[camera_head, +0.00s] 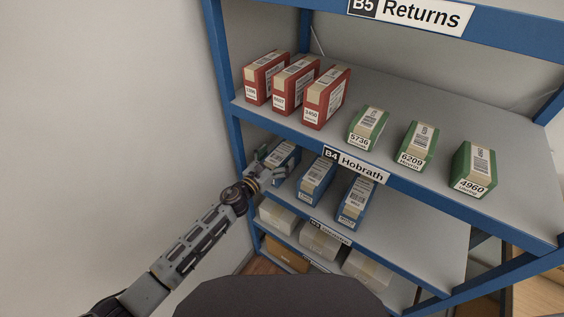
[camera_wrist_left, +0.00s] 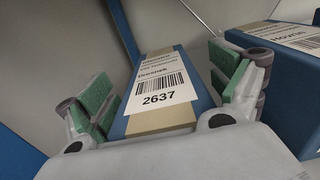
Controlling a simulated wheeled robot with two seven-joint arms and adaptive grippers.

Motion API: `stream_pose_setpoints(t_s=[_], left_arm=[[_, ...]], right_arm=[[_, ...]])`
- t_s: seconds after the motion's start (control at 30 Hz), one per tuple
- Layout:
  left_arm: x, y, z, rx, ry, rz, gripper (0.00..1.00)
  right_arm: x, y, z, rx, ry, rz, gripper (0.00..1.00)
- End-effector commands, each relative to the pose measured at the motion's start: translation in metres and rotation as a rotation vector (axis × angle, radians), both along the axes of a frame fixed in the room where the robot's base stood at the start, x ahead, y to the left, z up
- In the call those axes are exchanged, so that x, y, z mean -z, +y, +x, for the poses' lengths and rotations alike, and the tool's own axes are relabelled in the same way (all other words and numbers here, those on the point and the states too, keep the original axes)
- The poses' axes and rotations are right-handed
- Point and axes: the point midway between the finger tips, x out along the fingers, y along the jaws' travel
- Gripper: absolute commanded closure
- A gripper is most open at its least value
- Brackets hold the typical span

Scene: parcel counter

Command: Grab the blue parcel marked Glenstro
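Three blue parcels stand in a row on the shelf below the Hobrath label: a left one (camera_head: 285,153), a middle one (camera_head: 316,180) and a right one (camera_head: 356,203). My left gripper (camera_head: 272,163) is open at the left one. In the left wrist view, a blue parcel (camera_wrist_left: 158,92) with a tan strip and a white label reading 2637 lies between the green finger pads. A gap shows on its left; the right finger is close to its side. The small name print is too blurred to read surely. My right gripper is not in view.
Another blue parcel (camera_wrist_left: 288,75) stands close to the right finger in the left wrist view. Red parcels (camera_head: 325,98) and green parcels (camera_head: 417,146) stand on the shelf above. Pale boxes (camera_head: 322,240) are below. A blue upright (camera_head: 225,90) bounds the left side.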

Motion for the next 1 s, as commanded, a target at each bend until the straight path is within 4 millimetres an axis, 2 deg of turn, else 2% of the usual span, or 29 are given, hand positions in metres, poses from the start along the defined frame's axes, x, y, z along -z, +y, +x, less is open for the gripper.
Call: stream_pose_setpoints(t_s=[0.07, 0.43, 1.0], left_arm=[[0.0001, 0.0001, -0.0001, 0.0, 0.0, 0.0, 0.16], [0.0001, 0.0001, -0.0001, 0.0, 0.0, 0.0, 0.64], [-0.0037, -0.0002, 0.0003, 0.0, -0.003, -0.001, 0.68]], right_arm=[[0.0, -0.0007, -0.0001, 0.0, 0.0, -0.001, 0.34], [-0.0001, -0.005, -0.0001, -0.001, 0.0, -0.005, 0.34], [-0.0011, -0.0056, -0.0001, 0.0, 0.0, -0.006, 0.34]])
